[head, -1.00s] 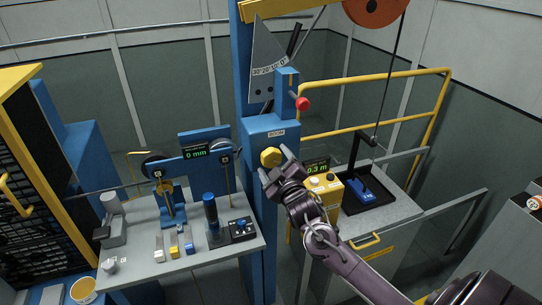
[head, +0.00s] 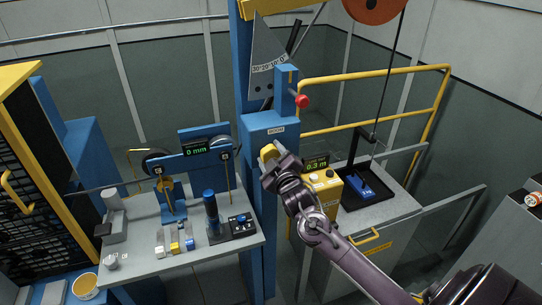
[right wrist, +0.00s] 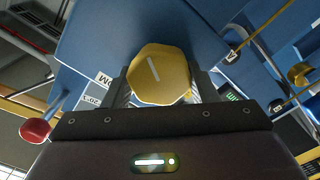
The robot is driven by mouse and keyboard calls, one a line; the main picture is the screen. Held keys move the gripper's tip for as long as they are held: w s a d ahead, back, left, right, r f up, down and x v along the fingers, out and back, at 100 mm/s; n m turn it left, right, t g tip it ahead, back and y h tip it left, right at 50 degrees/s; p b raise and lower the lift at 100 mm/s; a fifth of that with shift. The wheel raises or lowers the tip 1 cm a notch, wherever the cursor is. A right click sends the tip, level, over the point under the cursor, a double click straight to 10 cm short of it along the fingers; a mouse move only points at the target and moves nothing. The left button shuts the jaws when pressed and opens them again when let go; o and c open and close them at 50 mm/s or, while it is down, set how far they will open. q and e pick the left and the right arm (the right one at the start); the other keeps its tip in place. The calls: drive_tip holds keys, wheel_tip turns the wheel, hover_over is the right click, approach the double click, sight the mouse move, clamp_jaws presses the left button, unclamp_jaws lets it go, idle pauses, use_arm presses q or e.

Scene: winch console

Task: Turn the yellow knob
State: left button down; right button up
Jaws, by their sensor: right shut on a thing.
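The yellow knob (head: 267,151) is on the front of the blue post (head: 265,215), below a small label plate. In the right wrist view the knob (right wrist: 160,75) is a many-sided yellow disc with a white line on its face, tilted from upright. My right gripper (head: 270,156) is at the knob and covers part of it in the head view. In the right wrist view its two fingers (right wrist: 160,90) are on either side of the knob, shut on it. My left gripper is not in view.
A red-tipped lever (head: 302,101) sticks out above the knob. A yellow control box (head: 326,190) with a green display is close to the right of my gripper. A grey bench (head: 150,238) with several fittings is at the left. A yellow railing (head: 365,78) stands behind.

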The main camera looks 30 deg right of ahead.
drive_tip(key=m+p, duration=0.1)
drive_tip(key=m, duration=0.4)
drive_tip(key=shift+d+m, duration=0.1)
drive_tip(key=shift+m, duration=0.2)
drive_tip(key=m+p, duration=0.1)
drive_tip(key=m, duration=0.5)
drive_tip(key=m+p, duration=0.1)
drive_tip(key=m, duration=0.4)
drive_tip(key=shift+d+m+p, duration=0.15)
drive_tip(key=shift+m+p, duration=0.15)
drive_tip(key=shift+m, duration=0.1)
drive_tip(key=m+p, duration=0.1)
drive_tip(key=m, duration=0.5)
drive_tip(key=shift+s+f, duration=0.1)
drive_tip(key=shift+m, duration=0.3)
drive_tip(key=o, duration=1)
